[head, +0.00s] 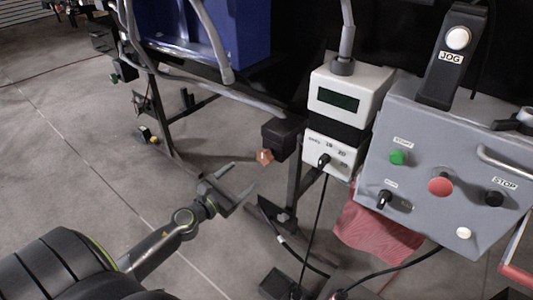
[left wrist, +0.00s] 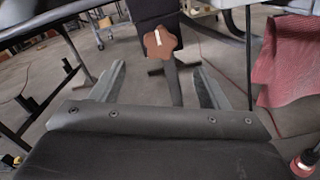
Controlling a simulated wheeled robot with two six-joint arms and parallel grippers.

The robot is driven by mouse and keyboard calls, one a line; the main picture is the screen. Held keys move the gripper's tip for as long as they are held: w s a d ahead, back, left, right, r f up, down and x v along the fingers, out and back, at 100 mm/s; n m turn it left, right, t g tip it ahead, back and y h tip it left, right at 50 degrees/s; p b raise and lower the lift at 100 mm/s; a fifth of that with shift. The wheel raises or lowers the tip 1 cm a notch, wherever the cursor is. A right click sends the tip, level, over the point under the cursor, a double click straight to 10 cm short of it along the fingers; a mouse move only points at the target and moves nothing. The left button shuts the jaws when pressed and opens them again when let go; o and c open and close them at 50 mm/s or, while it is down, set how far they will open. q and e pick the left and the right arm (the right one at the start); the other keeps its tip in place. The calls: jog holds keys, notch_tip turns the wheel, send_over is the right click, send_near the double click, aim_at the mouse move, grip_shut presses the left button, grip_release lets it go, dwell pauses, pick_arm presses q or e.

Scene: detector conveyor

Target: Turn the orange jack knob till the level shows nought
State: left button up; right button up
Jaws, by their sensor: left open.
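The orange jack knob (head: 264,157) is a small lobed knob on a black block (head: 283,137) at the conveyor frame's leg. It also shows in the left wrist view (left wrist: 163,42), with a white mark on its face. My left gripper (head: 243,180) is open and empty, a little below and left of the knob in the head view. In the left wrist view the knob appears beyond the open fingers (left wrist: 159,70), roughly centred between them, with a gap. A dark green display (head: 338,100) on a white box shows no reading I can make out. I see no level clearly.
A grey control panel (head: 410,180) with green, red and black controls stands to the right. A red cloth (head: 375,232) hangs below it. Black cables (head: 318,235) run down to the floor near the frame leg. The floor (head: 90,170) left of my arm is clear.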

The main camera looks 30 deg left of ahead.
aim_at(262, 159)
pick_arm(q)
jog(key=w, duration=0.3)
jog(key=w+p, duration=0.1)
jog(key=w, duration=0.1)
jog(key=shift+w+d+r, duration=0.1)
jog(key=shift+w+d, duration=0.15)
jog(key=shift+w, duration=0.1)
jog(key=w, duration=0.5)
jog(key=shift+d, duration=0.2)
jog(key=shift+w, duration=0.65)
pick_arm(e)
jog(key=shift+s+d+f, duration=0.1)
jog(key=shift+d+f, duration=0.05)
jog(key=shift+f, duration=0.5)
jog(key=shift+s+d+f, duration=0.1)
jog(key=shift+s+f, duration=0.05)
jog(key=shift+f, duration=0.45)
jog(key=shift+s+d+f, duration=0.1)
jog(key=shift+d+f, duration=0.05)
jog(key=shift+f, duration=0.5)
pick_arm(q)
jog(key=shift+c, duration=0.2)
jog(key=c, duration=1)
